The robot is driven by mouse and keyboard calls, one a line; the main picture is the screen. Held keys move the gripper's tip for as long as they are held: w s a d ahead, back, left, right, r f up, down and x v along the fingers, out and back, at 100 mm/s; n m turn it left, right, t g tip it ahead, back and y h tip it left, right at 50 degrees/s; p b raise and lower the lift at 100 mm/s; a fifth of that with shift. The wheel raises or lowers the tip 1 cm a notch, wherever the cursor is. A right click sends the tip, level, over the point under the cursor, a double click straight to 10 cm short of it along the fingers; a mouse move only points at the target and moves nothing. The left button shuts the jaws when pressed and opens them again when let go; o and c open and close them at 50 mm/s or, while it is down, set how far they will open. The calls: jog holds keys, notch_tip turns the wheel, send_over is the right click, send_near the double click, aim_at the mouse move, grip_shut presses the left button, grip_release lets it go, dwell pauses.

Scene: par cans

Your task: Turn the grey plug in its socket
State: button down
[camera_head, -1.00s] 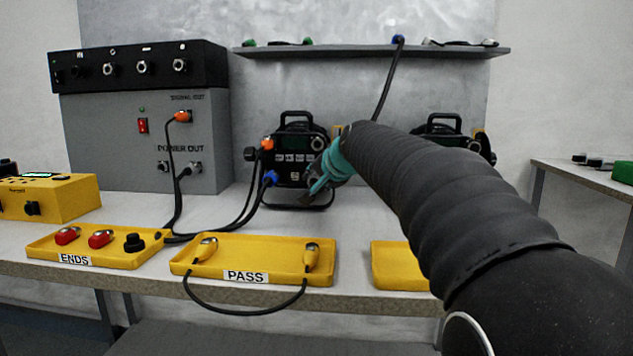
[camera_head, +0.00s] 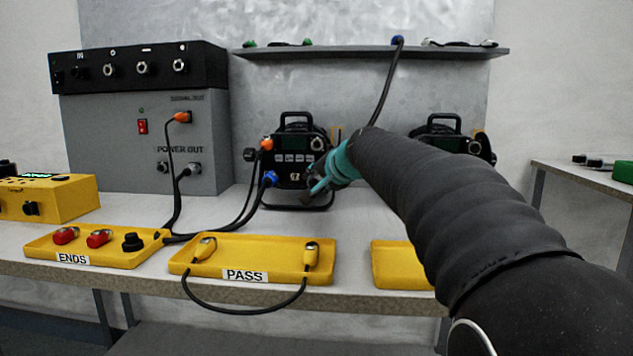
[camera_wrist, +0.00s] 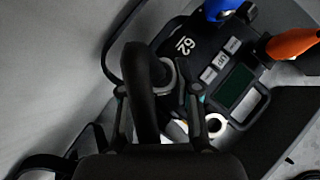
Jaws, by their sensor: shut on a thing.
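The nearest par can (camera_head: 290,160), marked 62 in the wrist view (camera_wrist: 190,45), stands on the bench. My gripper (camera_head: 314,192) is at the lower right of its panel. In the wrist view my gripper (camera_wrist: 155,115) has one finger on each side of a dark plug body, shut on the grey plug (camera_wrist: 166,72). A grey collar shows at its far end, against the panel. My fingers and the black boot hide part of the plug and its socket. A blue plug (camera_head: 270,178) and an orange plug (camera_head: 267,144) sit in the panel's left side.
A second par can (camera_head: 440,135) stands behind my arm. A cable with a blue end (camera_head: 397,41) hangs from the shelf (camera_head: 350,53) and passes behind my arm. Yellow trays (camera_head: 240,255) line the bench front. A grey power box (camera_head: 140,150) stands at left.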

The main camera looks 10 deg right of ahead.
dwell(0.4)
jog(key=c, duration=0.8)
grip_release()
jog(key=shift+o, duration=0.2)
